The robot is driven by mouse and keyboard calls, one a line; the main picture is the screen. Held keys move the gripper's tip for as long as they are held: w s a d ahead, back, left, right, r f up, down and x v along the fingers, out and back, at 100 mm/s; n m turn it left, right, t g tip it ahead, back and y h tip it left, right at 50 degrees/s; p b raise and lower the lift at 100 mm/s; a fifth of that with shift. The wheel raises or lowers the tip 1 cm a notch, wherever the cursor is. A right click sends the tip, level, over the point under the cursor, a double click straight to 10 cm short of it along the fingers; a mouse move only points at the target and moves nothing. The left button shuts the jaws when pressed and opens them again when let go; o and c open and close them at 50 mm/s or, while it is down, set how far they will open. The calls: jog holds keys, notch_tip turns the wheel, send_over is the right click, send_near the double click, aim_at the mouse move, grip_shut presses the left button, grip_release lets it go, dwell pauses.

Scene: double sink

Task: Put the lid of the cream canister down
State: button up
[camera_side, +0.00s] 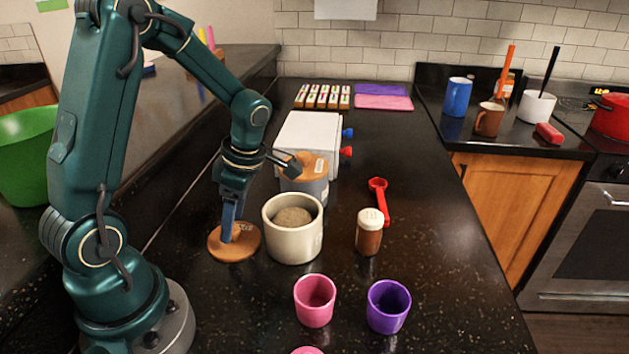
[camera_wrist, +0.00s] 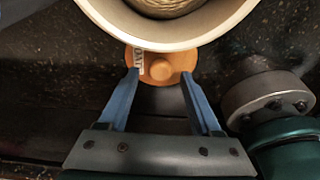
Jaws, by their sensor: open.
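The cream canister (camera_side: 293,241) stands upright and uncovered on the dark counter, with a brown content showing inside. Its rim (camera_wrist: 185,42) fills the top of the wrist view. The round wooden lid (camera_side: 245,248) lies flat on the counter, just left of the canister. In the wrist view the lid (camera_wrist: 160,77) shows its knob and a label, partly hidden behind the canister. My gripper (camera_side: 229,236) is low over the lid, pointing down. In the wrist view my gripper (camera_wrist: 160,73) has its blue fingers apart, one on each side of the knob.
A grey canister (camera_side: 306,188) with a wooden lid stands behind the cream one. A brown-filled jar (camera_side: 369,233) and a red spoon (camera_side: 380,205) are to the right. A pink cup (camera_side: 314,302) and a purple cup (camera_side: 388,308) stand in front.

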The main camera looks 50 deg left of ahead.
aim_at(252, 240)
jog(key=v, duration=1)
jog(key=s+d+r+m+t+h, duration=0.1)
jog(key=s+d+m+t, duration=0.2)
jog(key=m, duration=1)
jog(key=s+d+r+m+t+h, duration=0.1)
jog(key=s+d+r+m+t, duration=0.1)
jog(key=d+m, duration=0.6)
jog(key=s+m+t, duration=0.1)
jog(key=m+t, duration=0.1)
jog(key=m, duration=0.4)
jog(key=shift+d+t, duration=0.15)
jog(key=shift+t, duration=0.25)
